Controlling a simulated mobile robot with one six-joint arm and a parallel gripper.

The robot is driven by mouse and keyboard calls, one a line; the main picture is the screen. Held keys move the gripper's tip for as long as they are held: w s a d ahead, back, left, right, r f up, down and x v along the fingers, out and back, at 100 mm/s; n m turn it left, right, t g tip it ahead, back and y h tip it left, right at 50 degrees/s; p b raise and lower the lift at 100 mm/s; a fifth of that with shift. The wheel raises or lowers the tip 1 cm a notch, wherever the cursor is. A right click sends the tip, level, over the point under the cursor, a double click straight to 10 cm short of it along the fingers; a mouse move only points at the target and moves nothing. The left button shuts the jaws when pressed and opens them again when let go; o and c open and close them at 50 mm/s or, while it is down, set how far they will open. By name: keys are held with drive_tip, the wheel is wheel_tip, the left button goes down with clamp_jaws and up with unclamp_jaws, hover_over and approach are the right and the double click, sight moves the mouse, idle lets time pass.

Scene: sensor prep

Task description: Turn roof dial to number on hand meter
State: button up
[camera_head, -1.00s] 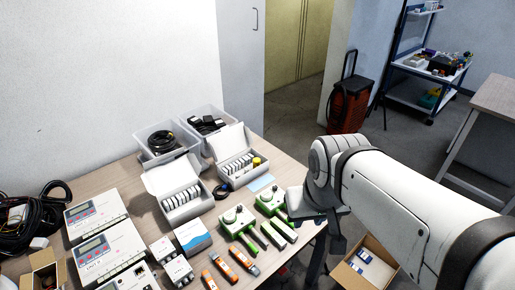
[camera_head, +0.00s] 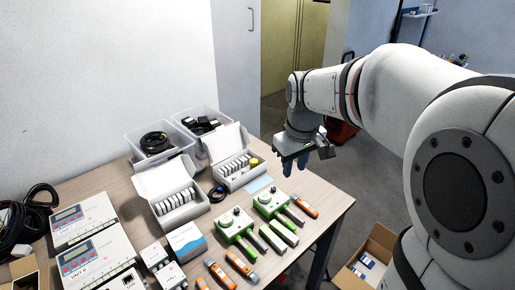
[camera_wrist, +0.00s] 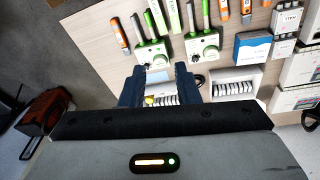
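Two white-and-green units with a round knob on top, a left one (camera_head: 236,224) and a right one (camera_head: 270,204), stand on the table. They show in the wrist view too, at its upper middle (camera_wrist: 203,44). Orange hand-held meters lie near them: two at the front (camera_head: 240,263) and one at the right (camera_head: 305,207). Their readings are too small to read. My gripper (camera_head: 292,163) hangs beyond the right unit, above the table's far right edge. In the wrist view its dark fingers (camera_wrist: 158,82) are apart with nothing held between them.
Two open white cases (camera_head: 172,194) with rows of discs and clear bins (camera_head: 154,142) stand behind the units. A blue-and-white box (camera_head: 186,242) and large white meters (camera_head: 88,258) are at left. An open carton (camera_head: 347,279) stands on the floor.

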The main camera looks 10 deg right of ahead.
drive_tip(key=w+f+n+g+b, duration=0.1)
drive_tip(key=w+f+n+b, duration=0.25)
drive_tip(key=w+f, duration=0.7)
drive_tip(key=n+g+b, duration=0.1)
drive_tip(key=n+b, duration=0.3)
hover_over(274, 188)
drive_tip(key=shift+m, duration=0.25)
wheel_tip(274, 188, down, 10)
drive_tip(key=shift+w+f, duration=0.1)
wheel_tip(274, 188, down, 8)
drive_tip(key=shift+r, duration=0.15)
clamp_jaws()
